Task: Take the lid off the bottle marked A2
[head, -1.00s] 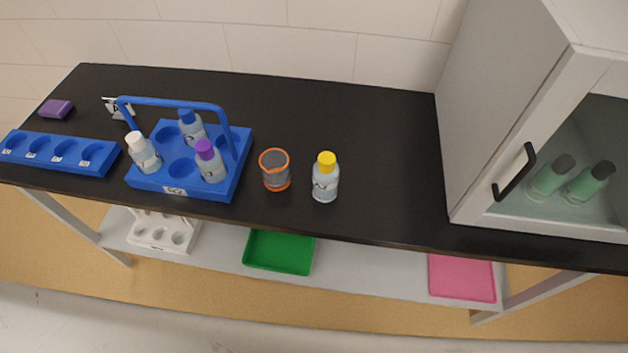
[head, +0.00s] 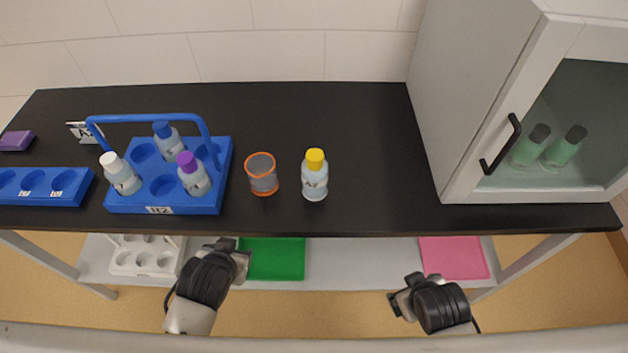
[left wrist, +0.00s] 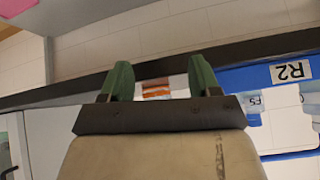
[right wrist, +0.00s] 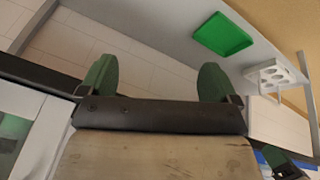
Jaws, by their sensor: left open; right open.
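A yellow-lidded bottle (head: 315,176) stands upright on the black bench. A blue carrier (head: 150,207) marked R2 holds a white-lidded bottle (head: 120,175), a blue-lidded bottle (head: 166,139) and a purple-lidded bottle (head: 193,175). I cannot clearly read the bottle labels, so I cannot tell which is A2. My left gripper (head: 228,246) is open and empty, below the bench's front edge; its fingers show in the left wrist view (left wrist: 160,82). My right gripper (head: 404,292) is open and empty, low at the front right; its fingers show in the right wrist view (right wrist: 157,80).
An orange-rimmed beaker (head: 262,178) stands between carrier and yellow-lidded bottle. A blue rack (head: 70,192) and small sign (head: 85,132) are left. A glass-doored cabinet (head: 455,120) holds two green bottles. Green (head: 275,262) and pink trays (head: 452,258) lie below. Bench between yellow-lidded bottle and cabinet is clear.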

